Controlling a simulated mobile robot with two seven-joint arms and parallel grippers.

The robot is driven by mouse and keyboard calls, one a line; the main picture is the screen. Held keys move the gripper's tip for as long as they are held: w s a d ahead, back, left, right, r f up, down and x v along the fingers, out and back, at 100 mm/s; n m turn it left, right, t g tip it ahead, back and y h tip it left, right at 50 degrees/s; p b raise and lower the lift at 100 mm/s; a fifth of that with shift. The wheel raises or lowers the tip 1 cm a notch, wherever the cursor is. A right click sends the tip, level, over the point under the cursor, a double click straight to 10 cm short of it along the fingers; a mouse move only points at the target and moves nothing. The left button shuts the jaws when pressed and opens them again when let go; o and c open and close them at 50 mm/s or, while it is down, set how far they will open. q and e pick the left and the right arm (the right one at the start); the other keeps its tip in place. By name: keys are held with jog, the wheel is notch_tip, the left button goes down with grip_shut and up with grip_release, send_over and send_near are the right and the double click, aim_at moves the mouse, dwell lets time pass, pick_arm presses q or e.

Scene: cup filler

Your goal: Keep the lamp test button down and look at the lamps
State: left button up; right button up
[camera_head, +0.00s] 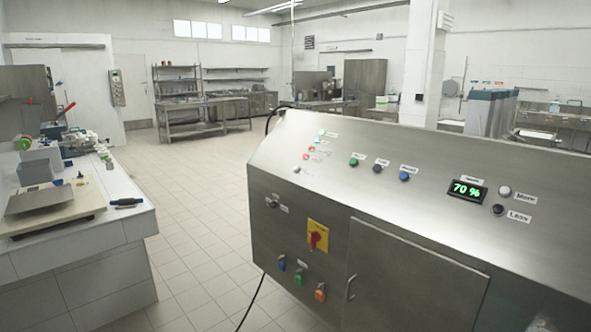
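A steel control panel (440,160) fills the right half of the head view. At the left of its sloped top is a short column of small lamps: a green one (322,132) at the top, a bluish one below it, and red or orange ones (311,149) lower down. Which of them are lit is too small to tell. A small pale button (296,169) sits below the lamps; its label is unreadable, so I cannot confirm it as the lamp test button. Nothing touches it. Neither of my grippers can be made out in this view.
Green (353,162), black (377,167) and blue (404,176) buttons sit right of the lamps. A display (467,191) reads 70 %, beside More (505,191) and Less (497,210) buttons. A red-yellow switch (317,237) is on the front. Tiled floor (200,200) is clear.

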pick_arm(q)
grip_shut()
dwell(0.3)
dwell(1.4)
